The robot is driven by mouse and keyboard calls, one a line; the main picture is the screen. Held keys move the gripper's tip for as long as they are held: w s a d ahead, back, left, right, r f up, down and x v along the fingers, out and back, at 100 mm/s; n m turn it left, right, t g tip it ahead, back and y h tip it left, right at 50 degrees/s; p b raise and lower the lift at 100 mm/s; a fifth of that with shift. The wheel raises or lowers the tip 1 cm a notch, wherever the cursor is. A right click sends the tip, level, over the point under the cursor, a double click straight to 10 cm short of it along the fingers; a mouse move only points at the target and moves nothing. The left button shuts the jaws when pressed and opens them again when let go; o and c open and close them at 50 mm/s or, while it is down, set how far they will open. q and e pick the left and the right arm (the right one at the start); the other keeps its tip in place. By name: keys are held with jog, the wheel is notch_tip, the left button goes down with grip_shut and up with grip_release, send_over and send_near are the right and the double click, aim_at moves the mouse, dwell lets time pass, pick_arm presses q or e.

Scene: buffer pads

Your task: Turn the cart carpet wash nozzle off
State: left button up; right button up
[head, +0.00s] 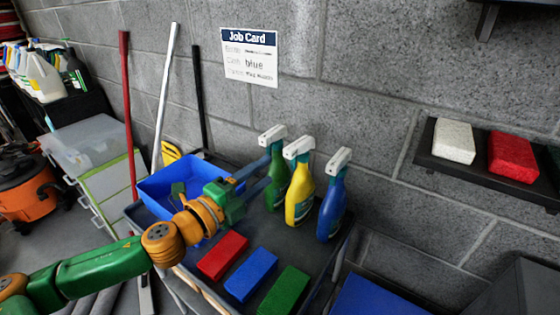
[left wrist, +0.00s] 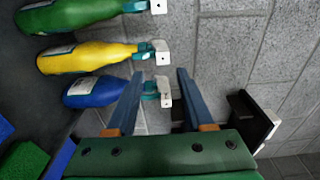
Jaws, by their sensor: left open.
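Three spray bottles with white nozzle heads stand in a row on the cart's dark top (head: 230,290): green (head: 276,180), yellow (head: 299,195) and blue (head: 331,208). Their labels are too small to read, so I cannot tell which is the carpet wash. My left gripper (head: 267,171) is open and empty, just left of the green bottle in the head view. In the left wrist view, its fingers (left wrist: 160,73) stand apart, with the blue bottle's nozzle (left wrist: 164,90) seen between them. I cannot tell contact or nozzle settings. My right gripper is not in view.
A blue bin (head: 160,187) stands at the cart's left. Red (head: 222,255), blue (head: 251,276) and green (head: 284,293) blocks lie in front of the bottles. A wall shelf (head: 470,168) holds white and red pads. A job card (head: 249,57) hangs on the wall.

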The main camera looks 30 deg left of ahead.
aim_at(287, 155)
pick_arm(q)
jog(key=p+x, duration=0.1)
jog(key=x, duration=0.1)
jog(key=p+x, duration=0.1)
jog(key=x, duration=0.1)
jog(key=p+x, duration=0.1)
jog(key=x, duration=0.1)
jog(key=shift+w+r, duration=0.25)
jog(key=shift+r, duration=0.05)
jog(key=shift+w+p, duration=0.3)
jog(key=shift+p, duration=0.1)
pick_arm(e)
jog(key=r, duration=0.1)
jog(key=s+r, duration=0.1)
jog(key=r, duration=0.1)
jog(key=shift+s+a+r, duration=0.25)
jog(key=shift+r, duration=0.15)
pick_arm(q)
jog(key=shift+d, duration=0.1)
